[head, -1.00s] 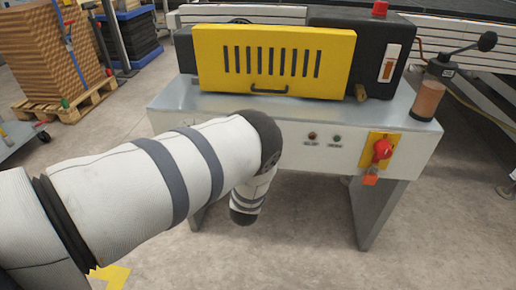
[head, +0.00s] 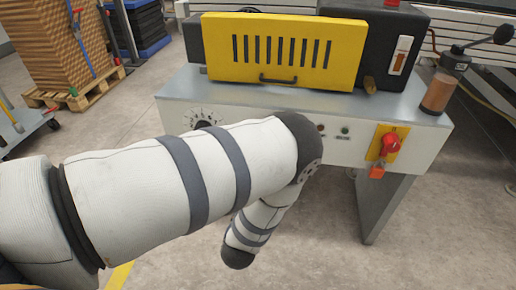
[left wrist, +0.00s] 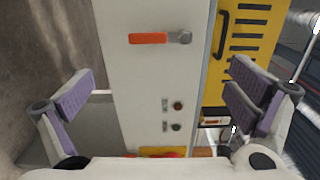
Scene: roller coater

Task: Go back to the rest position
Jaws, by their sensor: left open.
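In the head view my left arm (head: 180,180) comes in from the left, and its far part bends downward in front of the machine. The left gripper itself is hidden in that view. In the left wrist view my left gripper (left wrist: 163,92) is open, its two purple-padded fingers wide apart with nothing held between them. The machine's white front panel (left wrist: 135,80) lies beyond the fingers. The roller coater (head: 240,95) stands ahead, with its yellow cover (head: 285,50) down. My right gripper is in neither view.
The panel carries a red rotary switch (head: 390,144) with an orange padlock (head: 377,171) under it. An orange-handled lever (left wrist: 148,38) shows in the left wrist view. A bottle of brown liquid (head: 438,94) stands on the right end. Stacked boards (head: 65,40) and a cart (head: 25,125) are at left.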

